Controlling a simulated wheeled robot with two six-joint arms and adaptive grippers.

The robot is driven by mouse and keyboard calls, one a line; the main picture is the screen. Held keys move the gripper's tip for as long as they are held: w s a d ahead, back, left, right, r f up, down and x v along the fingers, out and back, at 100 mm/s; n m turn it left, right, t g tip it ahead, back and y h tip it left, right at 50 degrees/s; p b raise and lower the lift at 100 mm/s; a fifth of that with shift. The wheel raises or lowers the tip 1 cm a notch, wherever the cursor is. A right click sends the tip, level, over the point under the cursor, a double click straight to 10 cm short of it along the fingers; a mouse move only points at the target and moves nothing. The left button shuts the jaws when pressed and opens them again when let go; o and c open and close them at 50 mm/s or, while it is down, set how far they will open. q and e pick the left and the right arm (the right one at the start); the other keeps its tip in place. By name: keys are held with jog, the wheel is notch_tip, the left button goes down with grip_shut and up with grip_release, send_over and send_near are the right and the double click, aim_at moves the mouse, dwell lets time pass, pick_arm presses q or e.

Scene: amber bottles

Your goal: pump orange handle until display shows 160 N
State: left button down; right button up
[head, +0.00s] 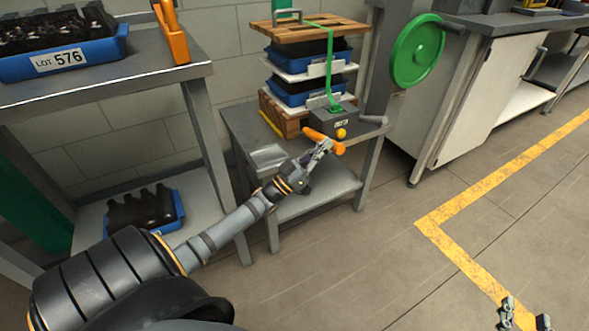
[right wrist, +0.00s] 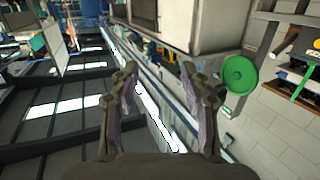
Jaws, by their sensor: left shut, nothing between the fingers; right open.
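The orange handle (head: 316,136) sticks out at the front of a grey tensioner box (head: 330,122) on a small grey table. A small dark display (head: 342,123) is on the box; its characters are too small to read surely. A green strap (head: 331,70) runs from the box up over a stack of trays. My left gripper (head: 326,148) is at the handle, shut with nothing between its fingers; whether it touches the handle I cannot tell. My right gripper (head: 524,316) is at the bottom right, open and empty, also in the right wrist view (right wrist: 163,88).
The stack has a wooden top board (head: 308,31) and blue trays (head: 300,92). A shelf at left holds a blue crate of bottles (head: 105,52). A green wheel (head: 417,50) stands at right. The floor at right is clear.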

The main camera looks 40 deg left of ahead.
pick_arm(q)
jog(key=p+v, duration=0.2)
jog(key=v, duration=0.8)
jog(key=shift+a, duration=0.2)
pick_arm(e)
jog(key=s+f+g, duration=0.5)
jog(key=s+f, duration=0.3)
jog(key=f, duration=0.2)
jog(key=s+a+f+g, duration=0.1)
jog(key=s+f+g, duration=0.5)
jog(key=s+f, duration=0.2)
notch_tip(320, 180, down, 2)
jog(key=shift+a+f+y, duration=0.2)
jog(key=shift+a+y, duration=0.05)
jog(key=shift+y, duration=0.15)
pick_arm(q)
jog(key=shift+w+r, duration=0.1)
